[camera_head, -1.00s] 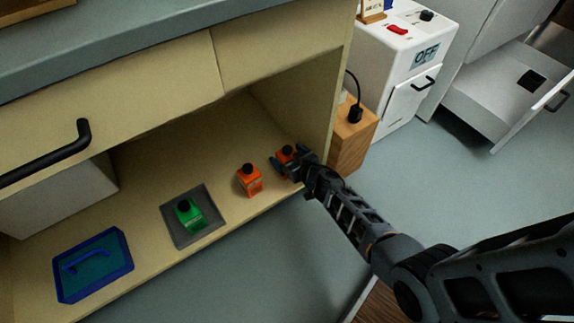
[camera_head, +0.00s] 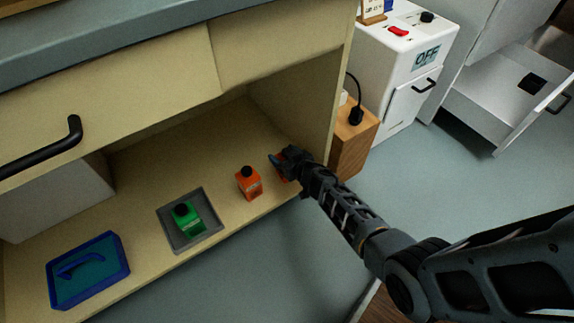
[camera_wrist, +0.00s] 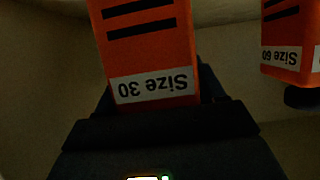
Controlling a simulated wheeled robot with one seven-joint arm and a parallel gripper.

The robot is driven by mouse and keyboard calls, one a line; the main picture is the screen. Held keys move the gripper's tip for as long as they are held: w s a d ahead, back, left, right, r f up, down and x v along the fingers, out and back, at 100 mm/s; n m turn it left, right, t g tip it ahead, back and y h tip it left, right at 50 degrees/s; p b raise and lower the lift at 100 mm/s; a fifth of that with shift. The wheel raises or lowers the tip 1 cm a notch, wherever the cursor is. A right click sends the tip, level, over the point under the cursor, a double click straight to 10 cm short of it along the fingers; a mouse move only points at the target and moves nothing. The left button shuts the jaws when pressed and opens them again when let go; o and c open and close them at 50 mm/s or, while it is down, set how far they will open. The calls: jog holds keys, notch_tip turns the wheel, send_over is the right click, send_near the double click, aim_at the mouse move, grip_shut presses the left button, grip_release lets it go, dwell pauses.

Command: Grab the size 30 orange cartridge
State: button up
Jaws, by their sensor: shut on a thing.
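The size 30 orange cartridge (camera_wrist: 150,50) fills the upper middle of the wrist view, with its white "Size 30" label upside down. My gripper (camera_wrist: 160,115) is shut on it; the gripper covers the cartridge's lower end. In the head view, my gripper (camera_head: 286,163) is at the right end of the cabinet's open shelf, and only a sliver of orange shows at it. A second orange cartridge (camera_head: 249,183) stands on the shelf just left of my gripper. In the wrist view this other cartridge (camera_wrist: 288,40) reads "Size 60".
A green cartridge (camera_head: 187,217) sits in a grey tray (camera_head: 207,242) on the shelf. A blue-rimmed tray (camera_head: 126,262) lies farther left. The cabinet's right side wall (camera_head: 300,90) is close to my gripper. A wooden block (camera_head: 352,145) stands beside the cabinet.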

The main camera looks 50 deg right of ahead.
jog(key=c, duration=0.4)
jog(key=shift+o, duration=0.2)
jog(key=shift+r, duration=0.1)
